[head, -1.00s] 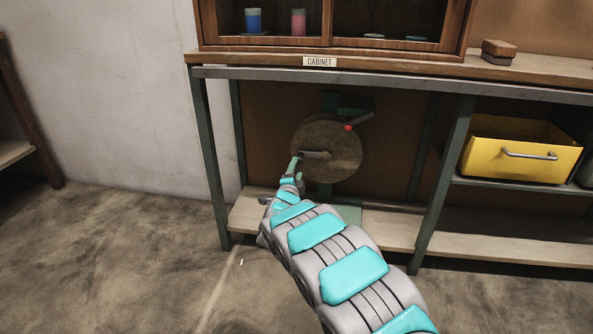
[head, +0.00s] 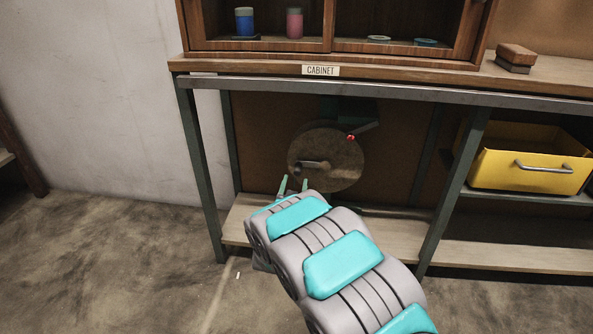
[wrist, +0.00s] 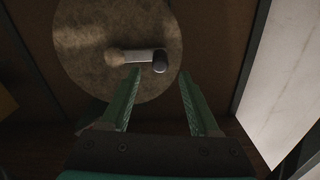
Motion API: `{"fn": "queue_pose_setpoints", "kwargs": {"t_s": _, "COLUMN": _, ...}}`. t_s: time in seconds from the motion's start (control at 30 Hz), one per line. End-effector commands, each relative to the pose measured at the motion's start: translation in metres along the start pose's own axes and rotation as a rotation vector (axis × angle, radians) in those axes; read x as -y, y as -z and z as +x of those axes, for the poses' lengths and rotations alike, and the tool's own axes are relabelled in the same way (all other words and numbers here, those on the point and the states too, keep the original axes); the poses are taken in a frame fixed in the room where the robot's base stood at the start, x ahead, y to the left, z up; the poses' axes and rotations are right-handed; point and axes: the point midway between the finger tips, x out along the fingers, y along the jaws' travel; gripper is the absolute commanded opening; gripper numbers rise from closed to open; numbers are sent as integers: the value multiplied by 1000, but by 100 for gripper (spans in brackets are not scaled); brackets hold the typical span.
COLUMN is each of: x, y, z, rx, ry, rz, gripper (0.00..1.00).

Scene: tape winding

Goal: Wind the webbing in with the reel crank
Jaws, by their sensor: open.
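The webbing reel (head: 343,170) is a round brown disc mounted under the bench. Its crank (head: 312,164) lies roughly level across the disc, with the knob end to the left. In the wrist view the crank arm (wrist: 140,56) ends in a dark knob (wrist: 160,62). My gripper (head: 293,180) is open, its green fingers pointing up just below the disc's lower left. In the wrist view my gripper (wrist: 159,75) has its fingertips on either side of the knob's line, short of it and apart from it. It holds nothing. The webbing itself is not clearly visible.
A lever with a red knob (head: 351,137) sits at the reel's upper right. The bench leg (head: 200,170) stands left, and a yellow drawer (head: 530,168) sits right. A glazed cabinet (head: 330,55) is above. A low shelf (head: 390,225) runs beneath the reel.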

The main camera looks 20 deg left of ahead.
Motion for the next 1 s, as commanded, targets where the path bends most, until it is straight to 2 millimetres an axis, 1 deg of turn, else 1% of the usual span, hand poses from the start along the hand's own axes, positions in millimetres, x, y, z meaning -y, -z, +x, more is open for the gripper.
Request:
{"fn": "queue_pose_setpoints", "kwargs": {"t_s": 0.03, "x": -2, "y": -2, "z": 8, "rx": 1, "ry": -2, "rz": 1, "gripper": 62}}
{"fn": "queue_pose_setpoints", "kwargs": {"t_s": 0.2, "x": -2, "y": -1, "z": 33, "rx": -1, "ry": -2, "rz": 3, "gripper": 62}}
{"fn": "queue_pose_setpoints", "kwargs": {"t_s": 0.4, "x": 0, "y": 0, "z": 53, "rx": 0, "ry": -1, "rz": 4, "gripper": 62}}
{"fn": "queue_pose_setpoints", "kwargs": {"t_s": 0.57, "x": 0, "y": -1, "z": 59, "rx": 2, "ry": 0, "rz": 2, "gripper": 62}}
{"fn": "queue_pose_setpoints", "kwargs": {"t_s": 0.83, "x": 0, "y": -1, "z": 60, "rx": 1, "ry": 0, "rz": 2, "gripper": 62}}
{"fn": "queue_pose_setpoints", "kwargs": {"t_s": 1.0, "x": 0, "y": -1, "z": 60, "rx": 1, "ry": 0, "rz": 2, "gripper": 43}}
